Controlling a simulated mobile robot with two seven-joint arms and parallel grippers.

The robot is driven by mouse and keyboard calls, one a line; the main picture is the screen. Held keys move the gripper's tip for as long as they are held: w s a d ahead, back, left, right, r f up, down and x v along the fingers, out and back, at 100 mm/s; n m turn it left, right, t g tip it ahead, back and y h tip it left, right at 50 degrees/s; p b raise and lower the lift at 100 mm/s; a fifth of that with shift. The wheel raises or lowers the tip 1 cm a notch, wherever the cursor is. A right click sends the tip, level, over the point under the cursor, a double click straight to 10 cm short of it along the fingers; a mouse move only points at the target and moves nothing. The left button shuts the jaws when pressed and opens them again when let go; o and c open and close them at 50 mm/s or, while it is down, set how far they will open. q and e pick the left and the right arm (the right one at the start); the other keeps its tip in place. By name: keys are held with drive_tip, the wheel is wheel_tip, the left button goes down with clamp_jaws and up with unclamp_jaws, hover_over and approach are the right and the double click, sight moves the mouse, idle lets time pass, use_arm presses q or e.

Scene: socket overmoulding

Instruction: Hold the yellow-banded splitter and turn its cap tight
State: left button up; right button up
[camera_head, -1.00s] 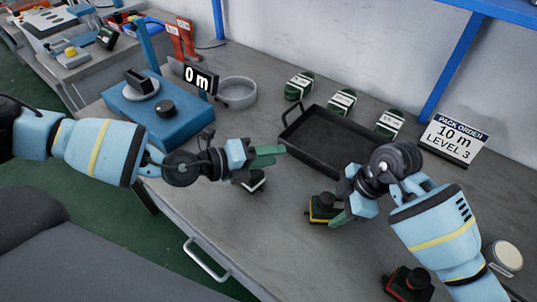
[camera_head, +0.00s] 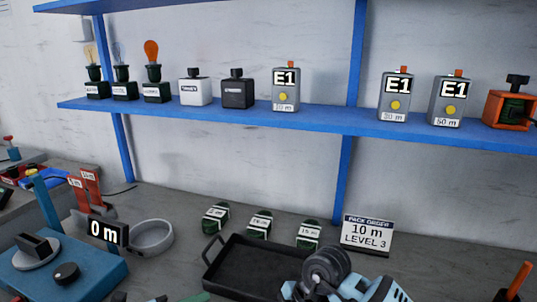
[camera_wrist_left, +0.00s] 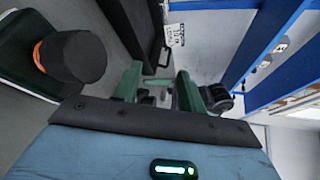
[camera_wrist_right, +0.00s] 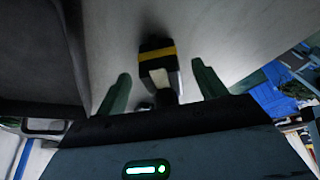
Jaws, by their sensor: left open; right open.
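The yellow-banded splitter (camera_wrist_right: 156,53) shows in the right wrist view as a dark block with a yellow stripe, on the grey bench. My right gripper (camera_wrist_right: 162,88) is open, and the splitter lies between and beyond its green fingers; I cannot tell whether they touch it. Its cap is not clearly visible. My left gripper (camera_wrist_left: 160,86) is open, with nothing seen between its fingers. A black cap with an orange ring (camera_wrist_left: 72,57) on a dark green and white body stands beside it in the left wrist view. The head view does not show the splitter.
A black tray (camera_head: 222,277) lies on the bench, with several green-and-black pucks (camera_head: 260,224) behind it. The pack order sign (camera_head: 367,233) stands to their right. A blue machine (camera_head: 85,278) is at left. The blue shelf (camera_head: 330,122) above holds bulbs, bottles and grey E1 boxes.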

drive_tip(key=v, duration=0.9)
